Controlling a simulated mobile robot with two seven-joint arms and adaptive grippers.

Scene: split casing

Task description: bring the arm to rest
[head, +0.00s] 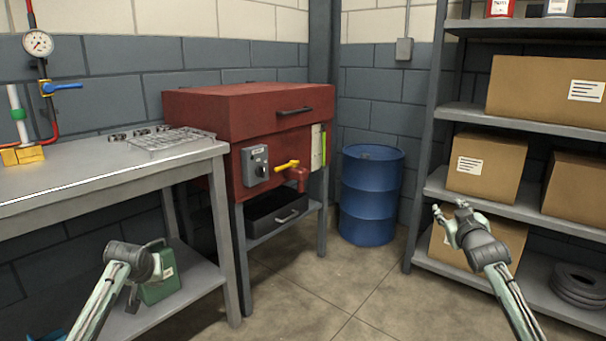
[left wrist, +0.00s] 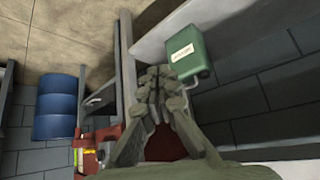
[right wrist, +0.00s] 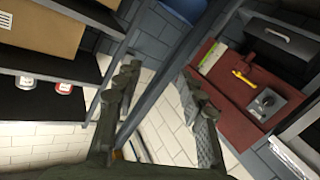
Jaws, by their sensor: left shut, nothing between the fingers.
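My left gripper (left wrist: 160,78) is shut and empty, its fingertips together in the left wrist view. In the head view its arm comes in at the lower left, in front of the workbench's lower shelf, and the fingers are hard to make out. A green can (head: 158,278) with a pale label stands on that shelf, partly behind my left arm. It also shows beyond the fingertips in the left wrist view (left wrist: 192,52). My right gripper (head: 451,208) is open and empty in front of the shelf rack. Its spread fingers also show in the right wrist view (right wrist: 160,75).
A grey workbench (head: 100,180) stands left. A red cabinet (head: 205,110) with a yellow-handled tap and a black drawer stands at the middle back. A blue drum (head: 370,200) is right of it. The shelf rack (head: 425,150) holds cardboard boxes. The middle floor is clear.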

